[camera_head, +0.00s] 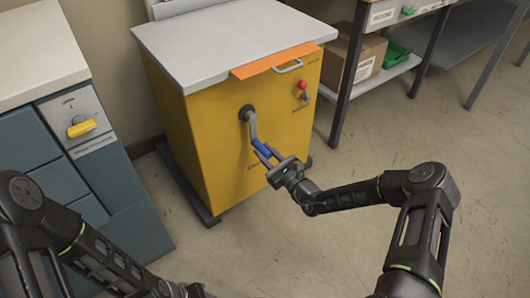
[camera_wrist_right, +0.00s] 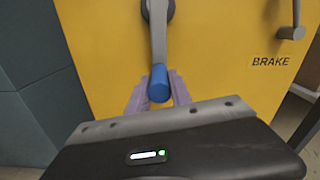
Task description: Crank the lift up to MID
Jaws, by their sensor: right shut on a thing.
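The lift is a yellow cabinet (camera_head: 225,140) with a grey top. Its crank (camera_head: 251,122) is on the front face, the grey arm hanging down from the hub and ending in a blue handle (camera_head: 264,148). My right gripper (camera_head: 270,156) is shut on the blue handle. In the right wrist view, the blue handle (camera_wrist_right: 158,84) sits between the two pale fingers. A red-knobbed brake lever (camera_head: 302,88) is at the cabinet's upper right, and the "BRAKE" label (camera_wrist_right: 270,62) shows in the wrist view. My left gripper (camera_head: 185,291) is at the bottom edge, mostly cut off.
A teal cabinet (camera_head: 95,170) with a yellow knob (camera_head: 81,127) stands at the left. An orange strip (camera_head: 274,61) and a handle lie along the lift's top front edge. A bench with a cardboard box (camera_head: 352,52) and green bin (camera_head: 396,54) is at the right. Floor in front is clear.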

